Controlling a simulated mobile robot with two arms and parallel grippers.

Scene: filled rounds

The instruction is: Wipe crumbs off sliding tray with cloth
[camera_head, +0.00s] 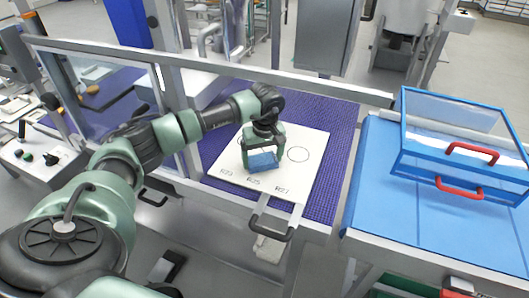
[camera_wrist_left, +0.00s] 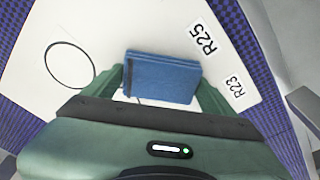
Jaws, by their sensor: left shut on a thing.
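A blue folded cloth (camera_head: 263,161) is held between the fingers of my left gripper (camera_head: 262,158), over the white sliding tray (camera_head: 302,180). In the left wrist view the cloth (camera_wrist_left: 160,78) sits between the two green fingers of the gripper (camera_wrist_left: 160,88). I cannot tell whether the cloth touches the tray. The tray has printed labels along its front edge, a black circle (camera_head: 298,154) right of the gripper, and a black handle (camera_head: 272,229) at the front. I make out no crumbs on the visible tray surface; the area under the gripper is hidden. My right gripper is not in view.
The tray lies over a purple textured belt (camera_head: 343,135). A metal rail (camera_head: 215,65) runs behind my left arm, with a clear panel at the left. A blue table (camera_head: 415,215) on the right carries a clear, blue-framed box (camera_head: 455,140) with red handles.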

